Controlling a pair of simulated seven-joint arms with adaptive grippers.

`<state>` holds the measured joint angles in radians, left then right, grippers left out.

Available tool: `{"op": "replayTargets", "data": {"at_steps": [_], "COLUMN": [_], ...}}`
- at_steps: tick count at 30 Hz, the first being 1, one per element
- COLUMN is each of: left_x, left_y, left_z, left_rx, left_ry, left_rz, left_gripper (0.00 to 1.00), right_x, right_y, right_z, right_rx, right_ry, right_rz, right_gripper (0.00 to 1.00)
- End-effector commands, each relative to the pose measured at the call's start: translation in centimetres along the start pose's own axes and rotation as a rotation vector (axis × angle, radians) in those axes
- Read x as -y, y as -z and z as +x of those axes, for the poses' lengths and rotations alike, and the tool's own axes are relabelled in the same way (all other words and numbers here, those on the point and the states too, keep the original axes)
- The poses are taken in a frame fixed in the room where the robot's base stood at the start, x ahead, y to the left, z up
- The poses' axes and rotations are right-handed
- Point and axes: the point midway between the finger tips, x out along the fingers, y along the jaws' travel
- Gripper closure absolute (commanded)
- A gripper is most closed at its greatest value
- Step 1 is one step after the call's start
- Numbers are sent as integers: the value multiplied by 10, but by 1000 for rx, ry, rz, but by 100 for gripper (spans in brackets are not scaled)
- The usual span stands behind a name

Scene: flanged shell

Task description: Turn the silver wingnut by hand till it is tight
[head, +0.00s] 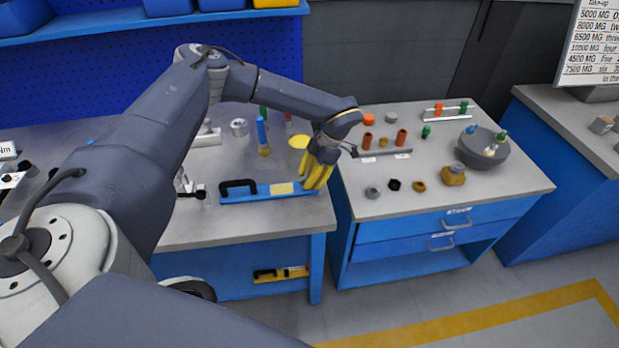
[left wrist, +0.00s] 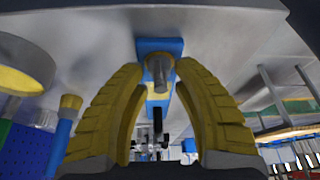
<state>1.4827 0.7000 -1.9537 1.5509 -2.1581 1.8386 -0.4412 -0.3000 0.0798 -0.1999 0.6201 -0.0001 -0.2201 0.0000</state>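A long blue bar (head: 238,198) with a black handle and a yellow patch lies along the front of the left bench. My left gripper (head: 313,183) has yellow fingers and points down at the bar's right end. In the left wrist view, the fingers of my left gripper (left wrist: 159,72) are apart, one on each side of a silver, post-like piece (left wrist: 157,70) on the blue end of the bar (left wrist: 150,46). I cannot make out wings on this piece, or whether the fingers touch it. In the head view the fingers hide it. My right gripper is not in view.
A blue-handled brush (head: 262,132), a yellow disc (head: 299,141) and a grey ring (head: 239,127) stand behind the bar. The right bench holds orange cylinders (head: 401,137), small nuts (head: 394,185) and a grey bowl (head: 478,155).

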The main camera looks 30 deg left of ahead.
Motion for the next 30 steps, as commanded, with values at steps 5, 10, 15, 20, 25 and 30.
{"op": "replayTargets", "data": {"at_steps": [5,10,15,20,25,30], "left_x": [0,0,0,0,0,0], "left_y": [0,0,-1,-1,-1,0], "left_z": [0,-10,-36,-64,-91,-109], "left_rx": [0,1,2,2,2,0], "left_ry": [0,0,-3,-3,-2,-1], "left_rz": [0,0,0,0,0,-1], "left_gripper": [72,72,72,72,72,72], "right_x": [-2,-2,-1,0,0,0], "right_y": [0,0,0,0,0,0], "right_z": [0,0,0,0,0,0], "right_rx": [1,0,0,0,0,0], "right_ry": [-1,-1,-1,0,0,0], "right_rz": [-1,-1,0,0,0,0], "right_gripper": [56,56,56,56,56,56]}}
